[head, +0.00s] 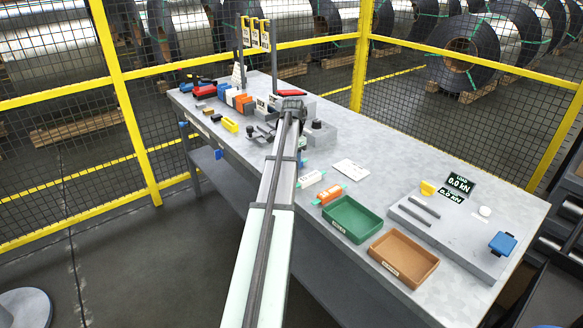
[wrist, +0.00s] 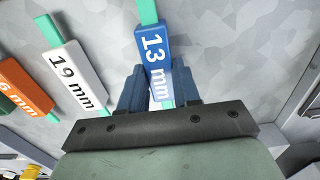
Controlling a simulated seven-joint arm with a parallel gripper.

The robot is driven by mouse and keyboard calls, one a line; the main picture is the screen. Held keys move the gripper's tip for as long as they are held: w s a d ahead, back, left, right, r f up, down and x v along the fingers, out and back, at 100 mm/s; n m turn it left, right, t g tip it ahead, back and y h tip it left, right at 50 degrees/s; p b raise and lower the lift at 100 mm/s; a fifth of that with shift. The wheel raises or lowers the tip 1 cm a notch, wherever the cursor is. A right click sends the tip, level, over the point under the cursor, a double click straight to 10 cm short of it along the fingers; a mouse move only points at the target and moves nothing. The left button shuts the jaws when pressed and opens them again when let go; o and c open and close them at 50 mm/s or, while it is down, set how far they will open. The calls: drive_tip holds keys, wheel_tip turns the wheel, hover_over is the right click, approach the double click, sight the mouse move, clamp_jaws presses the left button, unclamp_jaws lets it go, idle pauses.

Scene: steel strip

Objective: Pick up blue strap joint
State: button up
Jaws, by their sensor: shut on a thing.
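The blue strap joint (wrist: 153,47), marked 13 mm, has a teal strap end at its top in the wrist view. My gripper (wrist: 158,86) is shut on it, with one dark blue finger on each side of its lower part. Whether it touches the table or hangs just above it, I cannot tell.
A white 19 mm joint (wrist: 77,75) and an orange joint (wrist: 24,88) lie to the left in the wrist view. The head view shows a green tray (head: 352,238), a brown tray (head: 432,271), a white card (head: 350,168) and a grey plate (head: 450,248).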

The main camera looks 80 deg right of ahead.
clamp_jaws()
